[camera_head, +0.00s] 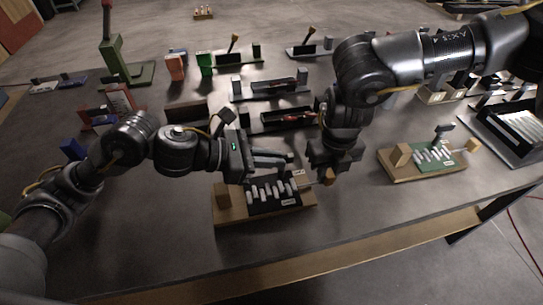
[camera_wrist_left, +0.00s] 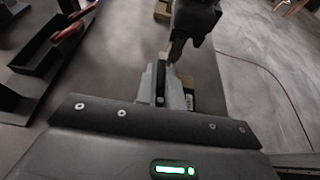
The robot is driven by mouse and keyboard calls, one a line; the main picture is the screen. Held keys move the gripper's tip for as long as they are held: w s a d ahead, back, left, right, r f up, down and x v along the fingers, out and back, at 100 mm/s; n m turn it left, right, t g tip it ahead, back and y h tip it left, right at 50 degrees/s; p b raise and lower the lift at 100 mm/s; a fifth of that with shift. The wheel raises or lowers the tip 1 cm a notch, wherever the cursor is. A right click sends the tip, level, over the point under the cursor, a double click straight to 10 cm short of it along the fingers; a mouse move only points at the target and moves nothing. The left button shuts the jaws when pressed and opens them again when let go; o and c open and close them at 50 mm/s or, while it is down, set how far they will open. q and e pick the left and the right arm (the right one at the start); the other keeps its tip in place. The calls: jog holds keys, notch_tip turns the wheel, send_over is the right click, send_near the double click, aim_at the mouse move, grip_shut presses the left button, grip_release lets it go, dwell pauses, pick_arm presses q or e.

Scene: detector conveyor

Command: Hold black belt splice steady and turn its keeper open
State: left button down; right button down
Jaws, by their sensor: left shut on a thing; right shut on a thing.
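The black belt splice (camera_head: 262,208) lies on a wooden base (camera_head: 232,214) near the table's front edge, with several pale metal bars across it. My left gripper (camera_head: 288,162) reaches over it from the left and is shut on it; the left wrist view shows a dark strip (camera_wrist_left: 161,80) between the fingers. My right gripper (camera_head: 326,175) comes down at the splice's right end, fingers shut on the small wooden keeper (camera_head: 328,178) there. It also shows in the left wrist view (camera_wrist_left: 175,52), just beyond the left fingertips. The arms partly hide the contact, and the keeper's angle is unclear.
A similar wooden base with a green splice (camera_head: 432,154) stands to the right. Black trays with red-handled tools (camera_head: 290,118), small fixtures and a green press (camera_head: 112,58) stand behind. A slotted panel (camera_head: 520,125) is at far right. The left front table is clear.

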pick_arm(q)
jog(key=c, duration=1.5)
grip_release()
jog(key=shift+a, duration=0.1)
jog(key=v, duration=1.1)
jog(key=shift+a+r, duration=0.15)
jog(key=shift+a, duration=0.2)
jog(key=shift+s, duration=0.1)
pick_arm(e)
jog(key=c, duration=1.2)
grip_release()
jog(key=shift+r, duration=0.1)
